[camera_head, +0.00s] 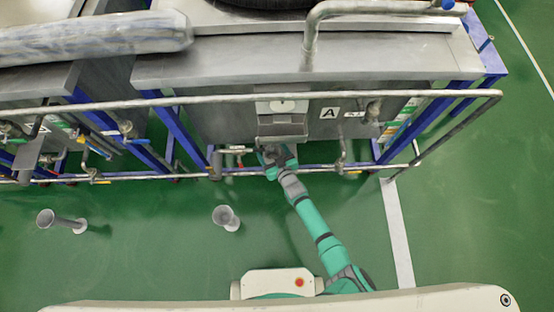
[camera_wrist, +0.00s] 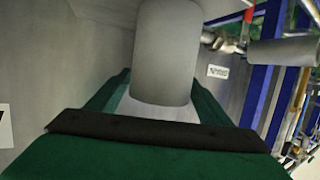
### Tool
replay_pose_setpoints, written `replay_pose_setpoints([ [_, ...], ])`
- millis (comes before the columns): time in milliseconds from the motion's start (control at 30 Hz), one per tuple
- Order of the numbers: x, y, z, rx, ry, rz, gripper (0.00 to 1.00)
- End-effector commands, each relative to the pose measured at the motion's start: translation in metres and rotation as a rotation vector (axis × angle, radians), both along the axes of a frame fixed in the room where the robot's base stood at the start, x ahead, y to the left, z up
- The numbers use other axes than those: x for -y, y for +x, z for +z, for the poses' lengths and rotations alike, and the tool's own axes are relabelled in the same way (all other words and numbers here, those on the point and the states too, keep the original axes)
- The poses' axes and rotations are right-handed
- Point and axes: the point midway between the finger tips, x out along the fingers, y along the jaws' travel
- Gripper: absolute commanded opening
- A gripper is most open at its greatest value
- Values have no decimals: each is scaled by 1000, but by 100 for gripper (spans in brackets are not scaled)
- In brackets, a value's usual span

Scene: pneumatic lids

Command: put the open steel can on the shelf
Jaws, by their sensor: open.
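A grey steel can (camera_head: 227,218) stands upright on the green floor at lower middle in the head view. The shelf (camera_head: 282,129) looks like a small grey ledge on the steel machine's front. My gripper (camera_head: 276,153) is just below this ledge in the head view. In the wrist view its green fingers are open, with a plain grey cylinder (camera_wrist: 165,52) between or just beyond them.
A horizontal pipe rail (camera_head: 230,99) runs across the machine front, with lower pipes and valves (camera_head: 235,150) near my gripper. Blue frame legs (camera_head: 180,132) stand either side. In the wrist view, a pipe (camera_wrist: 283,51) is at right. The floor in front is mostly clear.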

Motion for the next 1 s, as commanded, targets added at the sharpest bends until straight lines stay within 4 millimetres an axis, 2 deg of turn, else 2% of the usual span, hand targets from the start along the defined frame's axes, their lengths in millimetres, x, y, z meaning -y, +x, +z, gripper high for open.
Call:
replay_pose_setpoints([
  [700, 34, -82, 28, 0, 1, 0, 73],
  [900, 39, -95, 32, 1, 1, 1, 73],
  [1000, 48, -106, 38, 5, -10, -4, 73],
])
